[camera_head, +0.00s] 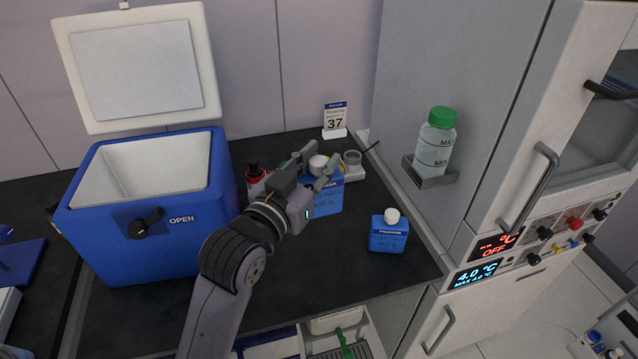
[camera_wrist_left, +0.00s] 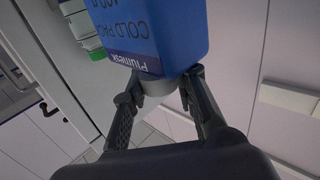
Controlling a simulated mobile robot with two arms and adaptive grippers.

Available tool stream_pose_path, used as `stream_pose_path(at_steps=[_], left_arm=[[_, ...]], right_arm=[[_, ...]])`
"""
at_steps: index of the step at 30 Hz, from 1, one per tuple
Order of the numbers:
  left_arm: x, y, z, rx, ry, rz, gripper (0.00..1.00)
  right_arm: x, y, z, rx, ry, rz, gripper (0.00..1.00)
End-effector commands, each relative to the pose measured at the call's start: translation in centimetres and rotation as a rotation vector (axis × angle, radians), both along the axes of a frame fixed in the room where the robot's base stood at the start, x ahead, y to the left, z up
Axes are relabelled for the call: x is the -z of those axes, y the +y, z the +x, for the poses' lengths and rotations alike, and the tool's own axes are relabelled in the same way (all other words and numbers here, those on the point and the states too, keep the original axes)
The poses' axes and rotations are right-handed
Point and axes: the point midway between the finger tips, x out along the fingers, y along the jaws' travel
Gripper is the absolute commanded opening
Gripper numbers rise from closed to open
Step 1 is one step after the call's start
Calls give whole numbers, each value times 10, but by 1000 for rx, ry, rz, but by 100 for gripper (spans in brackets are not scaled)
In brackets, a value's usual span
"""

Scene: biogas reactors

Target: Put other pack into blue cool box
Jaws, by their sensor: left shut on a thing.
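The blue cool box (camera_head: 140,232) stands open at the left of the dark counter, its white lid (camera_head: 140,75) raised. Its front latch reads OPEN, and the visible part of its white inside looks empty. My left gripper (camera_head: 317,165) is shut on the white cap of a blue cold pack (camera_head: 327,202), to the right of the box. In the left wrist view, the gripper's fingers (camera_wrist_left: 165,92) close at the cap end of this pack (camera_wrist_left: 155,28). I cannot tell whether its base touches the counter. Another blue pack (camera_head: 388,236) with a white cap stands upright farther right. My right gripper is not in view.
A red-labelled container (camera_head: 255,178) sits between box and gripper, partly hidden. A green-capped bottle (camera_head: 435,142) sits in a holder on the cabinet wall. The front counter is clear.

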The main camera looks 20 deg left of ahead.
Motion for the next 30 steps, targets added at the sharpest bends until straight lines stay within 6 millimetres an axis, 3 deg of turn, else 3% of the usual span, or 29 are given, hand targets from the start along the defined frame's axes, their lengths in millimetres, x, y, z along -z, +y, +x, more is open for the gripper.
stream_pose_path(at_steps=[3, 8, 14, 21, 30], left_arm=[[-13, 0, 0, 0, -5, -1, 0], [-10, 1, -1, -6, 0, -6, 0], [26, 11, -12, -61, 8, -27, 0], [79, 27, -41, -145, 6, -25, 0], [110, 35, -69, -190, 1, -3, 0]], right_arm=[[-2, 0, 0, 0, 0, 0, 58], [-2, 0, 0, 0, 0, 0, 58], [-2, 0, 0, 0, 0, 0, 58], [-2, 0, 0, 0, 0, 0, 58], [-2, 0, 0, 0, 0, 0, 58]])
